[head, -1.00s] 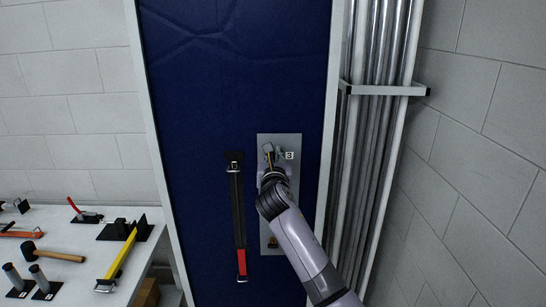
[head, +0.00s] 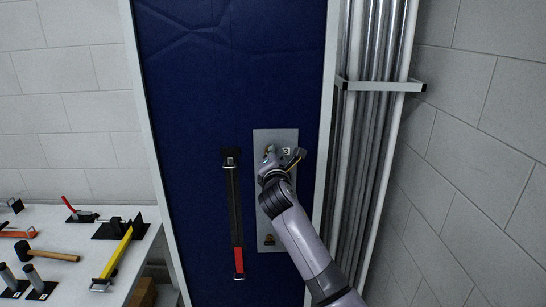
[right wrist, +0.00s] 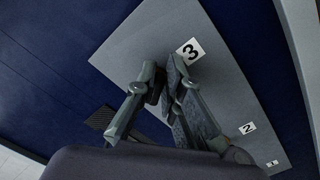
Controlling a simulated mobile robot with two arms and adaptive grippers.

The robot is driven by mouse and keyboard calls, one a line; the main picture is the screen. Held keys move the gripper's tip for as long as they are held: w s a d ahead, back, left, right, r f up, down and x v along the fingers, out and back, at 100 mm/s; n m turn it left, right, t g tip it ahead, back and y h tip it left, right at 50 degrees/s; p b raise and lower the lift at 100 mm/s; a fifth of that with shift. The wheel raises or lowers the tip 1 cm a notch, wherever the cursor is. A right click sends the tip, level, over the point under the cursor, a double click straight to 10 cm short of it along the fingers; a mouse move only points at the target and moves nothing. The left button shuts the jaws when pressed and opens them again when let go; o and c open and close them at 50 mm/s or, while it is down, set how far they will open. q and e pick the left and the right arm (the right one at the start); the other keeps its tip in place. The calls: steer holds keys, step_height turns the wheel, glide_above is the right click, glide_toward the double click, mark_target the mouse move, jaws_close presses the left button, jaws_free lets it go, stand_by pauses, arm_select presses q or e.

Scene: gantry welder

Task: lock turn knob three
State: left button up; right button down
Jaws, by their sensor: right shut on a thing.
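A grey plate (head: 268,218) is mounted on the dark blue panel, with a white label "3" (head: 286,151) near its top. My right gripper (head: 272,158) is at the top of this plate, beside the label. In the right wrist view the fingers (right wrist: 160,92) are close together beside the "3" label (right wrist: 190,51), shut on knob three, which they mostly hide. Labels "2" (right wrist: 247,128) and "1" (right wrist: 272,163) show farther along the plate in that view. My left gripper is out of view.
A black and red strap-like bar (head: 234,215) hangs on the panel left of the plate. Metal pipes (head: 372,130) stand at the right in a bracket (head: 385,86). A white table (head: 75,262) at the left holds a hammer (head: 50,255) and other tools.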

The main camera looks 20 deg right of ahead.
steer(key=shift+d+f+m+b, duration=0.15)
steer(key=shift+m+b, duration=0.35)
steer(key=shift+m, duration=0.7)
steer(key=shift+a+f+m+b, duration=0.15)
steer(key=shift+m+b, duration=0.35)
steer(key=shift+m, duration=0.7)
steer(key=shift+d+f+m+b, duration=0.2)
steer(key=shift+m+b, duration=0.3)
steer(key=shift+m, duration=0.7)
steer(key=c, duration=1.7)
jaws_free()
steer(key=shift+s, duration=0.1)
steer(key=v, duration=1.2)
